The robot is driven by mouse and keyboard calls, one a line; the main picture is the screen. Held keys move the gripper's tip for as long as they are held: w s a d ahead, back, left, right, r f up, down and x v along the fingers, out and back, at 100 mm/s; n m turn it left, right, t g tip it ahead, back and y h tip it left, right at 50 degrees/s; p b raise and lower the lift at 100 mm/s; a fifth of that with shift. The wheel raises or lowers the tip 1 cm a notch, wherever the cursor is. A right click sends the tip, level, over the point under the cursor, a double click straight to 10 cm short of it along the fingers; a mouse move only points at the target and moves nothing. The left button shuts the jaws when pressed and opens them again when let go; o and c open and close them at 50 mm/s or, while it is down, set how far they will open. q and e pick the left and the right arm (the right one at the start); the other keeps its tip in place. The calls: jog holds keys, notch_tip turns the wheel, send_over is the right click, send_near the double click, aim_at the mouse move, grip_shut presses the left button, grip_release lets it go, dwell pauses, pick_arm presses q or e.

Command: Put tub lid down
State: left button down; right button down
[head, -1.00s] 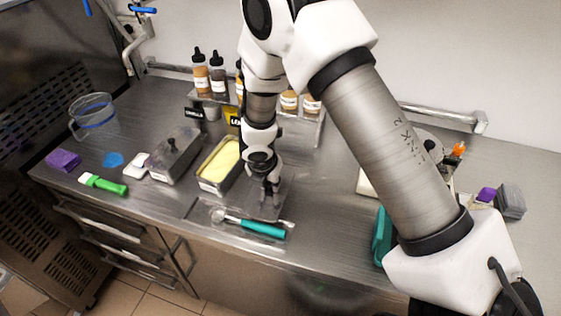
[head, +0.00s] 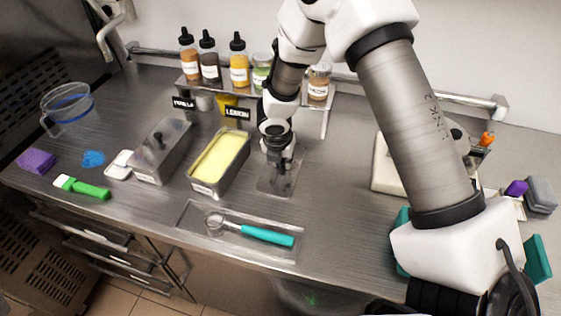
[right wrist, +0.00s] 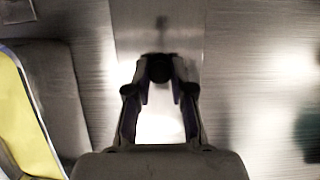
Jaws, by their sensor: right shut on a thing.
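My right gripper (head: 279,178) points down at the counter, just right of the open lemon tub. It is shut on the knob (right wrist: 158,68) of a flat steel tub lid (head: 267,186). The lid lies level at or just above the counter; I cannot tell whether it touches. The lid also shows in the right wrist view (right wrist: 185,35) beneath the fingers. The open tub (head: 196,185) is a steel pan of pale yellow ice cream (head: 221,156). My left gripper is not in view.
A lidded steel tub (head: 160,152) stands left of the open one. A clear tray (head: 190,216) with a teal-handled scoop (head: 266,236) lies in front. A bottle rack (head: 215,84) with a lemon sign (head: 237,112) stands behind. Counter right of the lid is clear.

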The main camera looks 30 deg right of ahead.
jog(key=c, duration=1)
grip_release()
jog(key=shift+d+f, duration=0.15)
jog(key=shift+a, duration=0.2)
jog(key=shift+r+p, duration=0.3)
jog(key=shift+r, duration=0.1)
jog(key=p+v, duration=0.2)
jog(key=v, duration=0.9)
jog(key=shift+s+r+p, duration=0.15)
jog(key=shift+r+p, duration=0.15)
jog(key=shift+p, duration=0.05)
